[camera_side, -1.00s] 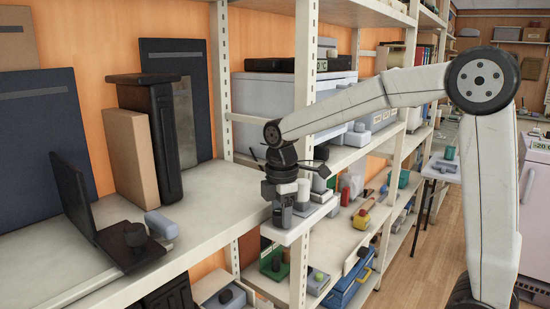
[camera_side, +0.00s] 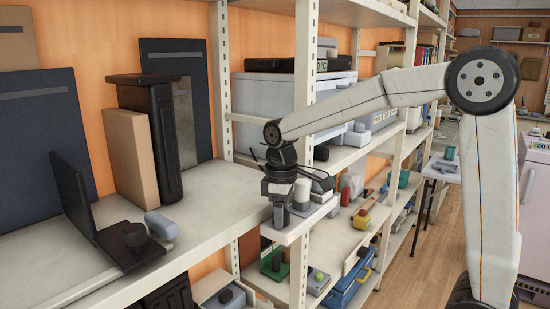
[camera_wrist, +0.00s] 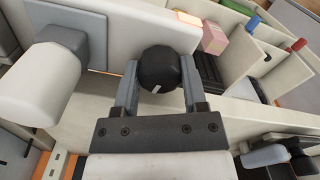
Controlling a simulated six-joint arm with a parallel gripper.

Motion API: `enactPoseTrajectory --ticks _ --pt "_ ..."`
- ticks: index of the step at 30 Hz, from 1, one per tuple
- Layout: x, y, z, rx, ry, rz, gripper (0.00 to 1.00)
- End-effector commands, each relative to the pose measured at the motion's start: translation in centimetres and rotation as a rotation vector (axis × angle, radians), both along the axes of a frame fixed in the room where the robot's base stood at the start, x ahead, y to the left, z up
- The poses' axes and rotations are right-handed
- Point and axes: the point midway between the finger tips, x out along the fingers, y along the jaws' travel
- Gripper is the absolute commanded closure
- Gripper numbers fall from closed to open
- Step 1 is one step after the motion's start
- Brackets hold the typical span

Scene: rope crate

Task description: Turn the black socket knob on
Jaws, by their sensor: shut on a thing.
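The black socket knob (camera_wrist: 160,68) is round, with a short white mark on its lower edge in the wrist view. It sits on a pale plate (camera_wrist: 120,30). My gripper (camera_wrist: 160,75) has one finger on each side of the knob and is shut on it. In the side view my gripper (camera_side: 280,218) points down at the pale shelf plate (camera_side: 292,236), and the knob is mostly hidden there by the fingers.
A white cylinder (camera_wrist: 40,85) on a grey base stands close left of my gripper in the wrist view. Upright shelf posts (camera_side: 306,60) stand close by in the side view. A grey rounded block (camera_side: 161,224) lies on the left shelf (camera_side: 215,200).

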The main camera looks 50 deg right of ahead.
Motion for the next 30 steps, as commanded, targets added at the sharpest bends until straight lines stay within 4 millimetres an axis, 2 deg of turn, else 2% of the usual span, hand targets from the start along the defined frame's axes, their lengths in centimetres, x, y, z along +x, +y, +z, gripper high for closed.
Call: enactPoseTrajectory --ticks 12,30 --pt "0.07 0.04 0.08 0.000 -0.004 -0.295 1.00" --pt "0.08 0.04 0.09 0.002 -0.005 -0.366 1.00"
